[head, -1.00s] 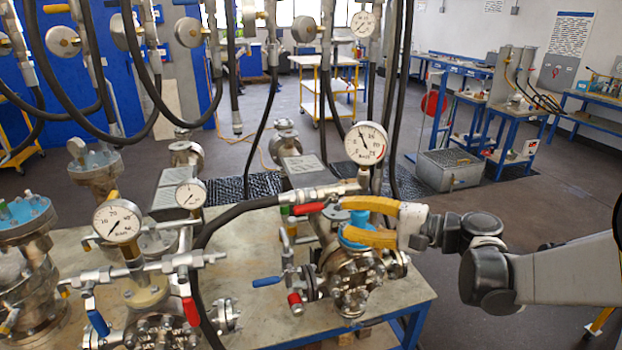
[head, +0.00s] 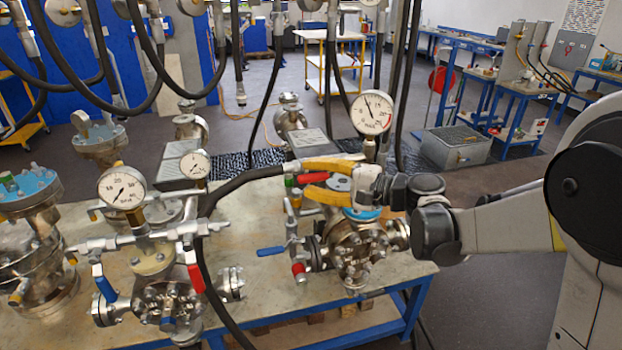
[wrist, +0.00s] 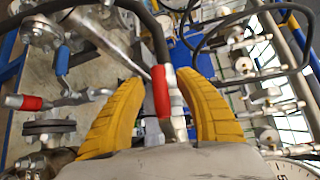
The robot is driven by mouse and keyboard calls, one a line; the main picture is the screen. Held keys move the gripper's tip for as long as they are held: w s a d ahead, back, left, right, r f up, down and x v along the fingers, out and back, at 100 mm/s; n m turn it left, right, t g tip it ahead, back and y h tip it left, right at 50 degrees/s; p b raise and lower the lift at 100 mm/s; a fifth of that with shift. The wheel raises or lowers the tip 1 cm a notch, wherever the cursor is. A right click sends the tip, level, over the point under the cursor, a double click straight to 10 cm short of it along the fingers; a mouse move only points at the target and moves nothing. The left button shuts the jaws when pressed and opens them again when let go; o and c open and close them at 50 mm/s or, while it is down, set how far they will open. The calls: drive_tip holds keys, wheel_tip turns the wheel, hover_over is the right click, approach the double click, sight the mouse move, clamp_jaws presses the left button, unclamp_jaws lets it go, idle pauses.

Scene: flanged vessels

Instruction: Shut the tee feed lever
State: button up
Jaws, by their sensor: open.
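A red lever (head: 312,178) sits on the hose valve at the top of the right-hand flanged vessel (head: 358,245). It appears to be the tee feed lever, though no label shows. My gripper (head: 304,179), with yellow fingers, is open and reaches in from the right, one finger on either side of this lever. In the wrist view the red lever (wrist: 161,91) stands between the open fingers (wrist: 158,78), with a visible gap to each finger.
A black hose (head: 235,186) runs to the valve. A pressure gauge (head: 371,113) stands just behind my fingers. A blue lever (head: 270,251) and another red handle (head: 298,269) sit lower left. Another gauged vessel (head: 165,300) stands left on the bench.

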clamp_jaws()
drive_tip(key=w+d+f+n+t+h+p, duration=0.1)
drive_tip(key=w+d+f+n+h+p, duration=0.1)
drive_tip(key=d+f+n+h, duration=0.5)
drive_tip(key=shift+f+n+h+p, duration=0.2)
drive_tip(key=shift+n+h+p, duration=0.35)
drive_tip(key=shift+h, duration=2.85)
drive_tip(key=shift+d, duration=0.1)
unclamp_jaws()
drive_tip(key=shift+w, duration=0.1)
